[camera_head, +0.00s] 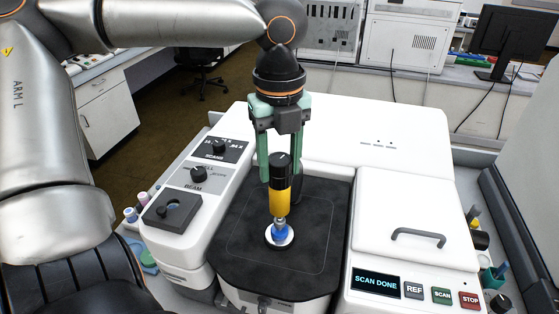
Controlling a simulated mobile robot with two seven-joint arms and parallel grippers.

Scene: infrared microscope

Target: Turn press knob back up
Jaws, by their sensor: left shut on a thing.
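The press knob (281,168) is a black cylinder with a pale mark on top, set on a yellow barrel (280,202). It stands upright above the dark stage of the white microscope. Below the barrel, a metal tip reaches down to a blue sample (280,232) on a white disc (279,239); I cannot tell whether they touch. My left gripper (281,180) points straight down from above, with its green fingers on either side of the black knob, shut on it. The knob partly hides the right finger's dark tip. My right gripper is not in view.
SCANS (219,146) and BEAM (198,174) knobs sit left of the stage. The display (377,282) at front right reads "SCAN DONE", beside REF, SCAN and STOP buttons (470,300). A white lid with a grey handle (418,237) lies right of the stage.

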